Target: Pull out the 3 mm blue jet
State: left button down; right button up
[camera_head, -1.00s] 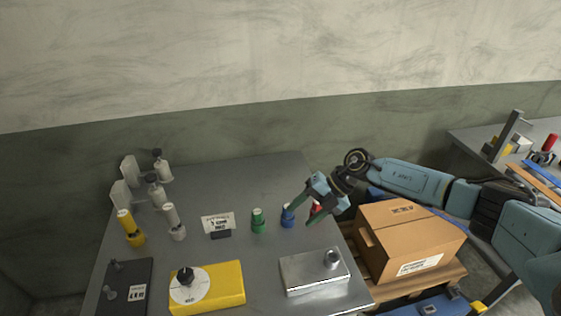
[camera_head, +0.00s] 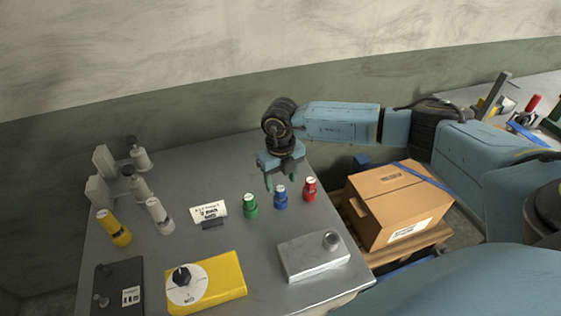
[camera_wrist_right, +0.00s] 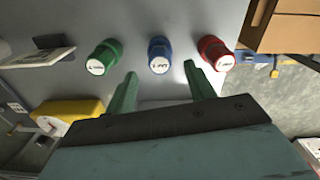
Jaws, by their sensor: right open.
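The blue jet (camera_head: 280,197) stands upright on the grey table, between a green jet (camera_head: 250,206) and a red jet (camera_head: 309,189). The blue jet also shows in the right wrist view (camera_wrist_right: 160,54), with a white labelled top whose print is too small to read surely. My right gripper (camera_head: 275,185) is over the row of jets, its green fingers pointing down. In the right wrist view its fingers (camera_wrist_right: 162,82) are apart and empty, with the blue jet beyond the gap between them. My left gripper is not in view.
A white label card (camera_head: 209,211) stands left of the jets. A silver block (camera_head: 308,262) and a yellow box with a dial (camera_head: 222,280) lie in front. Yellow (camera_head: 114,230) and white (camera_head: 158,217) jets stand at left. A cardboard box (camera_head: 391,207) sits right of the table.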

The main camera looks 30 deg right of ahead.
aim_at(281, 188)
jog(key=shift+f, duration=2.65)
jog(key=shift+r, duration=0.1)
jog(key=c, duration=1.1)
